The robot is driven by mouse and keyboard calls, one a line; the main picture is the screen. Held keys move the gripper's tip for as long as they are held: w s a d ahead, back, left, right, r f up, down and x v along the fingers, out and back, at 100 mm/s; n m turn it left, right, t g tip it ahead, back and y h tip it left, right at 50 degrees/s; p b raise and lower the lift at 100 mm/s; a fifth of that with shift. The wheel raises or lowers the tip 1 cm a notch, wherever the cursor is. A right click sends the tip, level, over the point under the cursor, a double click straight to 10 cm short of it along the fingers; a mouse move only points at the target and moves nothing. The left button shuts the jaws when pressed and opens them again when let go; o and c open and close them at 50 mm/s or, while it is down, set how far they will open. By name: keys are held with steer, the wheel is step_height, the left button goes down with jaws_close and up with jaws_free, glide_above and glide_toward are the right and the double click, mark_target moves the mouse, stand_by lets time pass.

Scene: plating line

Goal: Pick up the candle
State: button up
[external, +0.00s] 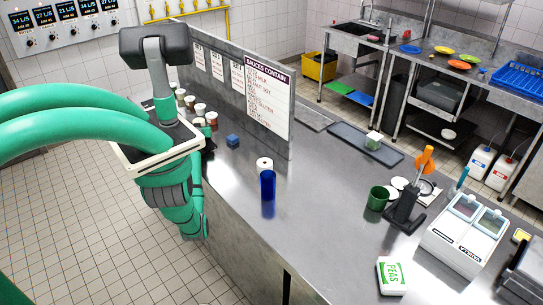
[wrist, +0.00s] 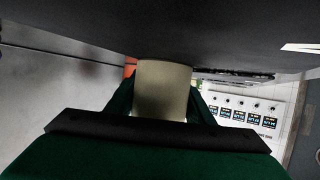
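A plain cream cylinder, which I take to be the candle (wrist: 162,92), stands out in the middle of the wrist view. My gripper's (wrist: 162,100) green fingers flank it on both sides, with no gap showing between finger and cylinder. The gripper appears shut on it. The cylinder's near end is hidden behind the dark gripper body. Its far end overlaps the dark grey surface at the top of that view, and I cannot tell whether it touches it. In the external view my arm covers the gripper and most of what it holds.
On the counter (external: 315,210), several lidded jars (external: 199,109) stand beside my arm at the sauce board (external: 262,95). Counter space in front of the cup is clear.

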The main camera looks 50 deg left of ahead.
steer(key=c, duration=0.5)
steer(key=shift+c, duration=0.2)
steer(key=shift+r, duration=0.1)
